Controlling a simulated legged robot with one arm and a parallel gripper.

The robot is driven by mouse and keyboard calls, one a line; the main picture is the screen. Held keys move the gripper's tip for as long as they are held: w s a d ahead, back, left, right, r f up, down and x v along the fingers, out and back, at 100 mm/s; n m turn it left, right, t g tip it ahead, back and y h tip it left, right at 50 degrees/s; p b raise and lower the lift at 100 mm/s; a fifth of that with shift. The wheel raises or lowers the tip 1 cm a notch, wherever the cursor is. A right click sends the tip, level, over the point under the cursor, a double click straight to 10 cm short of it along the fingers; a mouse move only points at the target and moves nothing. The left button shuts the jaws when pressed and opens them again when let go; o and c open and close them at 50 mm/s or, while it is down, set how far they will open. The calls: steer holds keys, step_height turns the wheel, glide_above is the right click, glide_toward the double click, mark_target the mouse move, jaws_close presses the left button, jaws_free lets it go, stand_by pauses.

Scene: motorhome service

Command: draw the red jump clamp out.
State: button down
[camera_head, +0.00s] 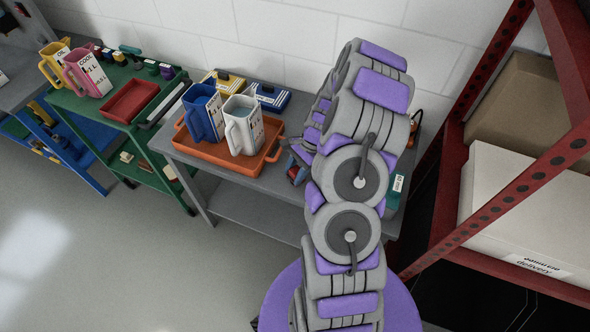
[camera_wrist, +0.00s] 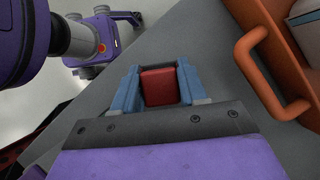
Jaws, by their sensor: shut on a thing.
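In the wrist view, the red jump clamp (camera_wrist: 160,86) shows as a dark red block between the two blue fingers of my gripper (camera_wrist: 158,84). The fingers press on its two sides, and my gripper is shut on it. The grey table top (camera_wrist: 205,65) lies behind it. I cannot tell whether the clamp touches the table. In the head view, my gripper (camera_head: 298,163) is small and partly hidden by my arm, just right of the orange tray. A bit of red shows at its fingers. The clamp's lower part and any cable are hidden.
The orange tray (camera_head: 196,157) on the grey table holds a blue jug (camera_head: 203,113) and a white jug (camera_head: 243,126). Its handle (camera_wrist: 240,52) is close right of my gripper in the wrist view. A red rack (camera_head: 452,170) with boxes stands right. Open floor lies in front.

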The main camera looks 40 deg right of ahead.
steer(key=shift+f, duration=0.2)
steer(key=c, duration=0.5)
jaws_free()
